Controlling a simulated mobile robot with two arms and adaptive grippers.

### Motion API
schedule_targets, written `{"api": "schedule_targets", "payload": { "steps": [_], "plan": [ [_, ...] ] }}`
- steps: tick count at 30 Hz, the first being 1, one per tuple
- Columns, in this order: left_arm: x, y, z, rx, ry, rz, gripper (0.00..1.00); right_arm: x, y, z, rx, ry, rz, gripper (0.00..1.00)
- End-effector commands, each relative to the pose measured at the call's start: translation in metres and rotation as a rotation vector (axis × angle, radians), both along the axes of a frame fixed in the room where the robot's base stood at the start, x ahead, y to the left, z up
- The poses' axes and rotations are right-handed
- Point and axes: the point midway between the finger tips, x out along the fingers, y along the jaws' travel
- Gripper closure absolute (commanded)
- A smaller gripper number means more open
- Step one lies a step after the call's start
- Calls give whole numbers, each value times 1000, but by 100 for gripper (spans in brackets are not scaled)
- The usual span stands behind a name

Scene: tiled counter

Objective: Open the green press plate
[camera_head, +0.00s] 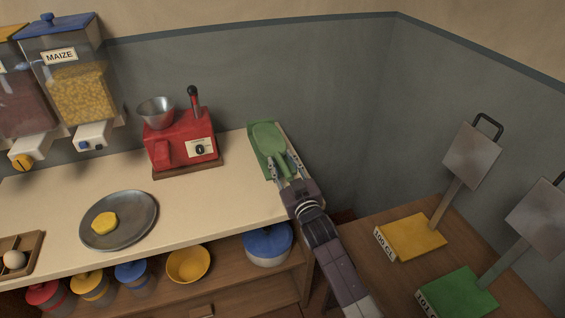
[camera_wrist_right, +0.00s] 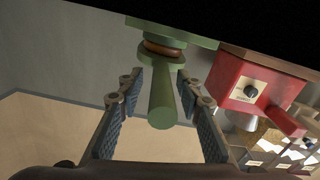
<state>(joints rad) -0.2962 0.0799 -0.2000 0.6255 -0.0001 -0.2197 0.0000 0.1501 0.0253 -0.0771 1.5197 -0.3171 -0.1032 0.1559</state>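The green press (camera_head: 256,149) sits at the right end of the counter. Its rounded green plate (camera_head: 269,136) lies low over the base, with a handle pointing toward my right gripper (camera_head: 281,168). In the right wrist view the press plate (camera_wrist_right: 160,60) shows with a brownish layer between it and the green base. The handle (camera_wrist_right: 162,103) lies between the two fingers of my right gripper (camera_wrist_right: 160,85). The fingers are open, with gaps visible on both sides of the handle. My left gripper is not in view.
A red machine (camera_head: 182,143) with a metal bowl stands left of the press. A grey plate (camera_head: 132,232) with a yellow piece lies on the counter. Yellow (camera_head: 415,238) and green (camera_head: 462,292) stands with raised grey plates are on the right table. Counter between plate and press is clear.

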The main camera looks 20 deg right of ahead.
Motion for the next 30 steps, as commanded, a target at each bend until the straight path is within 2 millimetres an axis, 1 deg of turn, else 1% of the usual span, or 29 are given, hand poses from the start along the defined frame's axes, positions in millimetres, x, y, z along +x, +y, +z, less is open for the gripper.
{"api": "schedule_targets", "payload": {
  "steps": [1, 2, 10, 30],
  "plan": [
    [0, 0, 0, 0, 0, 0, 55, 0, 0, 0, 0, 0, 0, 67],
    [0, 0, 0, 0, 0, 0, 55, 0, 0, 0, 0, 0, 0, 70],
    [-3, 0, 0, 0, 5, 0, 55, 0, 0, 0, 0, 0, 0, 100],
    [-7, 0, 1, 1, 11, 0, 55, 1, -2, 2, -1, 3, -2, 100]
  ]
}}
